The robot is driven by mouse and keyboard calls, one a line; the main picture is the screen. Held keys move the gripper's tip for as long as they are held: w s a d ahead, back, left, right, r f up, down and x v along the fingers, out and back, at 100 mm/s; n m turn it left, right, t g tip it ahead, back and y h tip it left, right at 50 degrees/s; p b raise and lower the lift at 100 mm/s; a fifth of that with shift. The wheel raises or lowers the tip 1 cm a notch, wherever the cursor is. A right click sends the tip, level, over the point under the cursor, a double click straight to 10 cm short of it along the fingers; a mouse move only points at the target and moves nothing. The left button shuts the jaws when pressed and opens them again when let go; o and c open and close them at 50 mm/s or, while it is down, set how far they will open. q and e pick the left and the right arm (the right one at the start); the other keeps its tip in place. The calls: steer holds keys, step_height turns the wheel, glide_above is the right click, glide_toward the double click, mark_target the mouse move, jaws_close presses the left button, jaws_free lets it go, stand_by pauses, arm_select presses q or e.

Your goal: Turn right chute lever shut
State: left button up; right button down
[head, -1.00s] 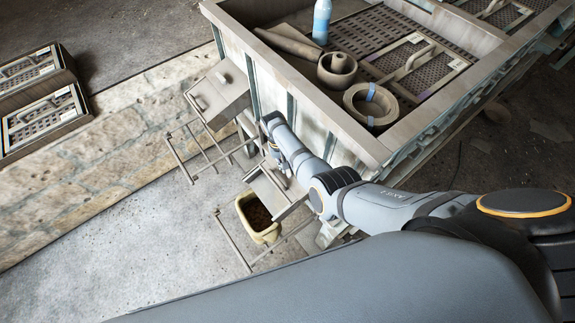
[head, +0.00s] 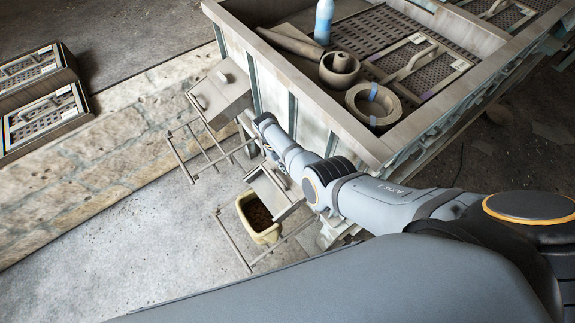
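The right chute (head: 274,190) sticks out low from the side of the large bin, partly behind my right arm. A yellow bucket (head: 258,218) with dark grains in it stands below its mouth. The right lever cannot be made out clearly beside the arm. My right arm reaches in from the right, and its wrist is close to the bin wall above the chute. My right gripper (head: 272,157) is small and mostly hidden by the wrist; its fingers and any contact with the lever cannot be told. My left gripper is not in view.
The other chute (head: 222,92) with a knob on top is further left, with a metal rod frame (head: 205,150) below it. Floor at lower left is clear.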

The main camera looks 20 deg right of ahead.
steer(key=shift+s, duration=0.1)
steer(key=c, duration=1.2)
jaws_free()
steer(key=shift+r, duration=0.1)
steer(key=v, duration=0.7)
steer(key=shift+r, duration=0.1)
steer(key=shift+a, duration=0.1)
